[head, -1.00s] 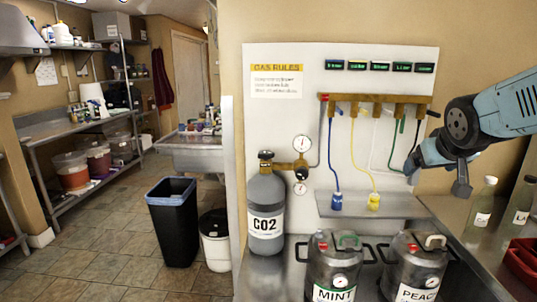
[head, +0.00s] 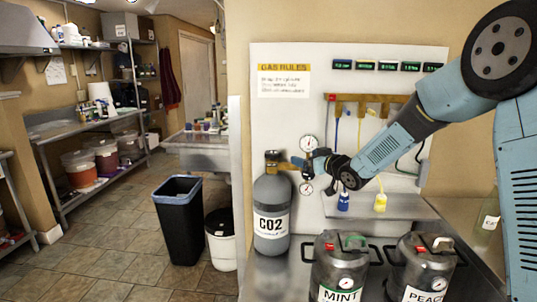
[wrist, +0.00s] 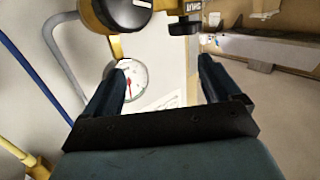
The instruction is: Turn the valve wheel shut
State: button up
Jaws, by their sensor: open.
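The valve wheel (head: 272,155) is the small dark knob on top of the grey CO2 cylinder (head: 271,205), above its brass neck. In the wrist view, which looks upside down, the wheel (wrist: 185,28) is a dark block beside brass bearing the word SHUT. My gripper (head: 313,163) is right of the wheel, at the regulator and its gauges. In the wrist view my gripper (wrist: 163,62) is open and empty, with the wheel ahead of its fingertips, apart from them. The fingertips are hard to make out in the head view.
The upper gauge (head: 308,143) and lower gauge (head: 306,188) are close to my gripper. The MINT keg (head: 338,265) and PEACH keg (head: 421,268) stand in front. A shelf (head: 375,206) carries blue and yellow hose ends. A bin (head: 178,225) stands left on the floor.

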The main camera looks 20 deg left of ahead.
aim_at(269, 153)
jog(key=w+a, duration=0.2)
jog(key=a, duration=0.3)
jog(key=w+a+f+g+y, duration=0.1)
jog(key=w+a, duration=0.1)
jog(key=a, duration=0.4)
jog(key=w+a+f+n+y, duration=0.1)
jog(key=w+a, duration=0.2)
jog(key=a, duration=0.2)
jog(key=shift+a+f, duration=0.15)
jog(key=shift+f, duration=0.05)
jog(key=shift+c, duration=0.3)
